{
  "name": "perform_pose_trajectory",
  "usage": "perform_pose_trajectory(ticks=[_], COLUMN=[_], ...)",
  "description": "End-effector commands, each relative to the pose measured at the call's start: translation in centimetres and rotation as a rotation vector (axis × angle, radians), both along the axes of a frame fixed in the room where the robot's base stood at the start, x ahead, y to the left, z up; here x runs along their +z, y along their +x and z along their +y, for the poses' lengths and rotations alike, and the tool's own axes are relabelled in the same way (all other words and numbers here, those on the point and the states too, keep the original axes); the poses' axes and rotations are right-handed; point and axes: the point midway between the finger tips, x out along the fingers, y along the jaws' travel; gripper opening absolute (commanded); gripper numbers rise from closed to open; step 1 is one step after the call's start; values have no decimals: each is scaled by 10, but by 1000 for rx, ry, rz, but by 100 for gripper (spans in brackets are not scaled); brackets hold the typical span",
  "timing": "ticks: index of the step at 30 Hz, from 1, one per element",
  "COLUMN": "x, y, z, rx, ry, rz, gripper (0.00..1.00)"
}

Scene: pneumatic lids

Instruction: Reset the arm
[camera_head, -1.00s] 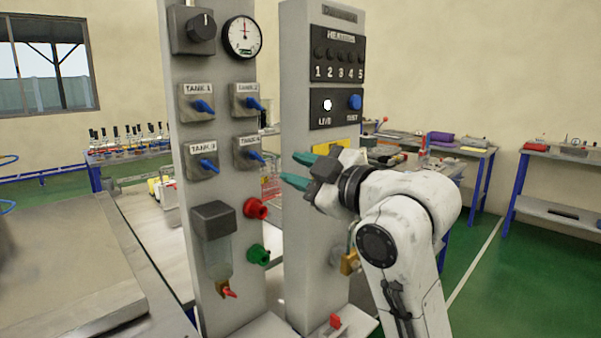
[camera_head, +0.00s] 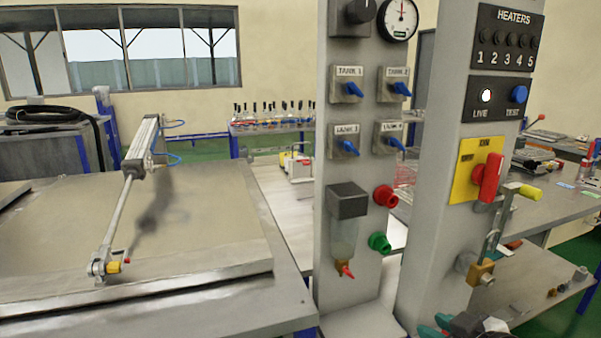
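My gripper (camera_head: 437,324) shows only in part at the bottom edge of the head view, below the heaters column. Its teal fingertips are visible and seem apart from everything, but the picture's edge cuts them off, so I cannot tell if they are open or shut. The rest of my arm is out of view.
A metal lid (camera_head: 215,225) with a pneumatic cylinder (camera_head: 141,147) lies at left. A bench (camera_head: 550,205) stands at right.

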Motion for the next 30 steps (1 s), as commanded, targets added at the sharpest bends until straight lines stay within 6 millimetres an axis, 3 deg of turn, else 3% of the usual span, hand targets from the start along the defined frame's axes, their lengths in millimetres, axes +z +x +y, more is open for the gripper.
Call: perform_pose_trajectory(ticks=[1,6,12,15,20,24,30], x=[-32,-122,-199,-221,-236,-240,-240], y=[-20,-97,-207,-256,-307,-321,-321], z=[2,-2,-13,-21,-32,-36,-36], rx=[-28,-149,-313,-389,-472,-497,-498], ry=[26,84,93,77,51,41,42], rz=[85,363,673,793,908,940,940], gripper=[32,32,32,32,32,32,32])
